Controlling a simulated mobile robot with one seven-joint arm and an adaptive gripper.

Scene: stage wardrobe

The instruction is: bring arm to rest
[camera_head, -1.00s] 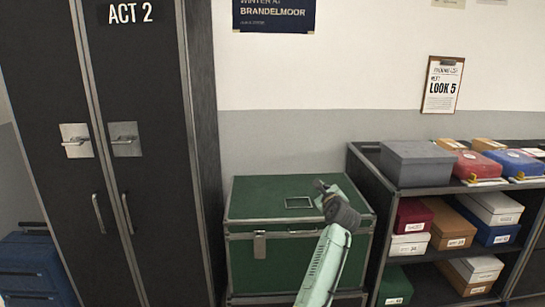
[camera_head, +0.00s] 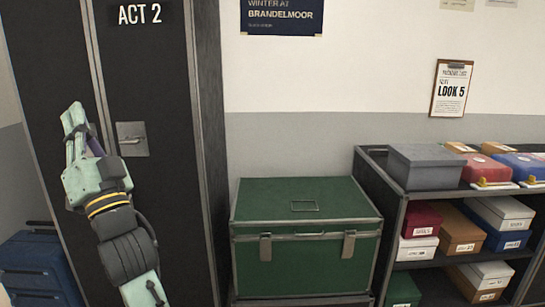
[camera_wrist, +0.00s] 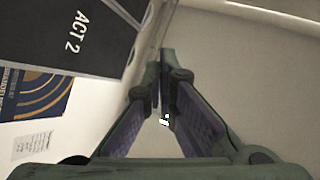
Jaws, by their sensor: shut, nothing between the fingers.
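My arm rises at the left of the head view, with my gripper (camera_head: 74,118) raised in front of the dark wardrobe (camera_head: 160,215) marked ACT 2. The fingers point up and are shut with nothing held. In the wrist view my gripper (camera_wrist: 160,85) has its fingertips together, with the ACT 2 sign (camera_wrist: 75,45) at the upper left. My arm covers the wardrobe's left door handles. Whether the gripper touches the door cannot be told.
A closed green trunk (camera_head: 305,215) stands right of the wardrobe. A dark shelf unit (camera_head: 385,177) with several boxes is at the right. A blue suitcase (camera_head: 38,265) stands at the lower left. A clipboard (camera_head: 451,88) and a poster (camera_head: 281,15) hang on the wall.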

